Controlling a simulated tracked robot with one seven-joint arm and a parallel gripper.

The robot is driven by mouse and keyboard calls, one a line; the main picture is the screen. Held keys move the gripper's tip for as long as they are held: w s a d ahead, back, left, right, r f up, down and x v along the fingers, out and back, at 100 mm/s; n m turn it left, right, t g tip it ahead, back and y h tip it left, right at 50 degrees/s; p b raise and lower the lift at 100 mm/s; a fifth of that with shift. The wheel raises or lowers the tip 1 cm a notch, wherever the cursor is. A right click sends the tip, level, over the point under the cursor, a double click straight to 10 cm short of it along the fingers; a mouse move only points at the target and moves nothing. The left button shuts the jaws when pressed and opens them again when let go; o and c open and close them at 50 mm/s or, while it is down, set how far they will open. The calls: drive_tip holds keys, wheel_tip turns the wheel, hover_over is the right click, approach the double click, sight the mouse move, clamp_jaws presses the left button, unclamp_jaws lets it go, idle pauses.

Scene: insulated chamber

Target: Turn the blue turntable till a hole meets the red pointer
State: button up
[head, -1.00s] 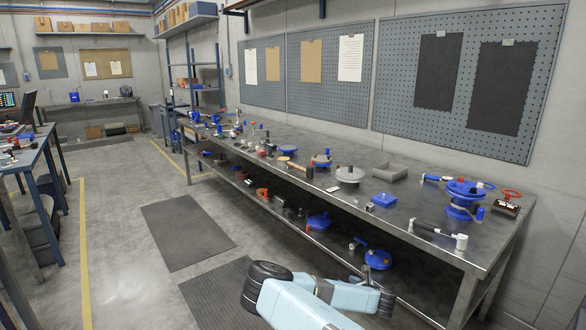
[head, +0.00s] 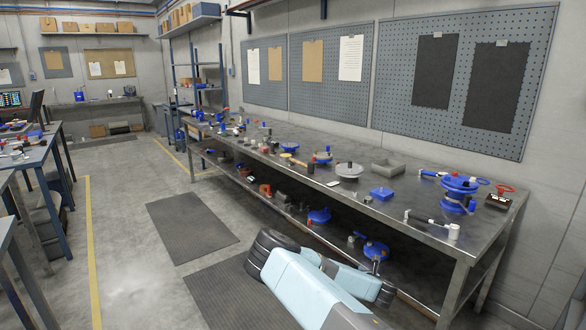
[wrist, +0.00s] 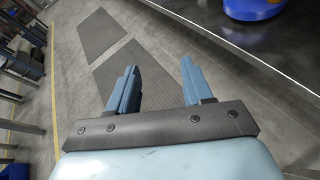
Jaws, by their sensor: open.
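A blue two-tier round piece (head: 460,186), which looks like the blue turntable, stands on the right end of the long workbench. Its holes and a red pointer cannot be made out at this size. A red ring-shaped part (head: 504,188) is just right of it, on a dark block. My gripper (wrist: 157,66) is open and empty in the wrist view, over the floor beside the bench. It is well apart from the turntable and cannot be made out in the head view. A blue round base (wrist: 254,7) shows at the top right of the wrist view; I cannot tell which piece it is.
Floor with dark mats (head: 192,229) is free to the left.

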drive_tip(key=d+r+m+g+h, duration=0.1)
drive_tip(key=d+r+m+h, duration=0.2)
drive_tip(key=r+m, duration=0.45)
drive_tip(key=d+r+m+h, duration=0.3)
drive_tip(key=r+m, duration=0.4)
drive_tip(key=m, duration=0.1)
drive_tip(key=s+a+r+m+g+y, duration=0.1)
drive_tip(key=s+r+m+g, duration=0.1)
drive_tip(key=s+r+m, duration=0.5)
drive_tip(key=s+r+m+g, duration=0.2)
drive_tip(key=s+r+m, duration=0.2)
drive_tip(key=r, duration=0.7)
drive_tip(key=s+a+r+m+g+y, duration=0.1)
drive_tip(key=s+a+r+m, duration=0.15)
drive_tip(key=s+r, duration=0.5)
drive_tip(key=s+a+r+m+y, duration=0.1)
drive_tip(key=s+r+m, duration=0.2)
drive_tip(key=s+r, duration=0.5)
drive_tip(key=s+a+r+m+g, duration=0.1)
drive_tip(key=s+r+m, duration=0.1)
drive_tip(key=s, duration=0.9)
drive_tip(key=s+a+r+m, duration=0.2)
drive_tip(key=s, duration=0.9)
drive_tip(key=shift+s+r+g, duration=0.15)
drive_tip(key=shift+r+g, duration=0.05)
drive_tip(key=shift+g, duration=0.2)
